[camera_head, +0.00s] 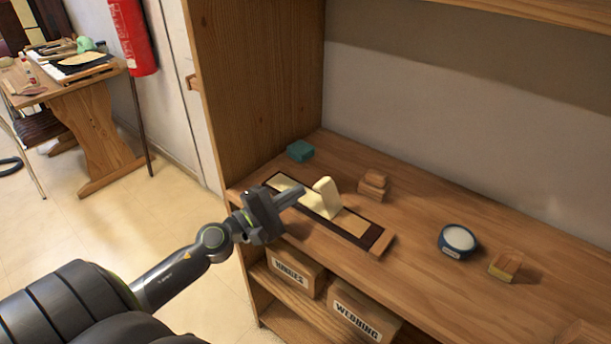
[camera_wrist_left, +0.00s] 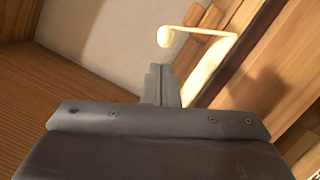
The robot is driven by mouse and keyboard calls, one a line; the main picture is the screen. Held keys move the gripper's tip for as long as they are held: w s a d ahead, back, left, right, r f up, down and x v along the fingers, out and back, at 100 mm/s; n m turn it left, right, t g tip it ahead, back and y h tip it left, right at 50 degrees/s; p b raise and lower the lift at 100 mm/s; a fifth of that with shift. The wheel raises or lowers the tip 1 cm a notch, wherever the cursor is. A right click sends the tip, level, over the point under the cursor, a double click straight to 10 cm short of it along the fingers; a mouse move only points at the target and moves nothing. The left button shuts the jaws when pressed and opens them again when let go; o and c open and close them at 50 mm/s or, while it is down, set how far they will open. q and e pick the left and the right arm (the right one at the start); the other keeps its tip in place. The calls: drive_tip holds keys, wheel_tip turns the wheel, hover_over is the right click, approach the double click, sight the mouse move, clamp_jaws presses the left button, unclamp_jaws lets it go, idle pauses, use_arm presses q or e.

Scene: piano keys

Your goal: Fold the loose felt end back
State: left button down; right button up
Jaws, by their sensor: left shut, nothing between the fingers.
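The cream felt strip (camera_head: 325,197) lies along a dark-edged wooden board (camera_head: 377,234) on the shelf. Part of the felt stands up in a raised fold near the middle of the board. In the left wrist view the felt (camera_wrist_left: 205,70) shows edge-on, with a thick rounded end (camera_wrist_left: 165,36) at the left of its upper bend. My left gripper (camera_head: 300,191) is shut and empty, with its tips over the board just left of the raised felt. The fingertips also show in the left wrist view (camera_wrist_left: 160,75). I cannot tell whether they touch the felt. My right gripper is not in view.
Behind the board are stacked wooden blocks (camera_head: 373,186) and a teal block (camera_head: 300,151). A blue-rimmed round tin (camera_head: 457,241) and a small wooden block (camera_head: 506,265) stand to the right. The shelf's side panel (camera_head: 255,90) rises at left. Labelled boxes (camera_head: 361,312) sit below.

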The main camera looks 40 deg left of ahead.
sight(315, 184)
use_arm(q)
drive_tip(key=shift+p+x, duration=0.55)
drive_tip(key=shift+x, duration=0.5)
drive_tip(key=shift+w+d, duration=0.25)
drive_tip(key=shift+w, duration=0.4)
drive_tip(key=shift+r+p, duration=0.1)
drive_tip(key=shift+p, duration=0.2)
drive_tip(key=shift+d+r+p, duration=0.4)
drive_tip(key=shift+r+p, duration=0.05)
drive_tip(key=shift+p, duration=0.25)
drive_tip(key=shift+s+d+r+p, duration=0.1)
drive_tip(key=shift+d+r+p, duration=0.1)
drive_tip(key=shift+d+p, duration=0.15)
drive_tip(key=shift+f, duration=0.1)
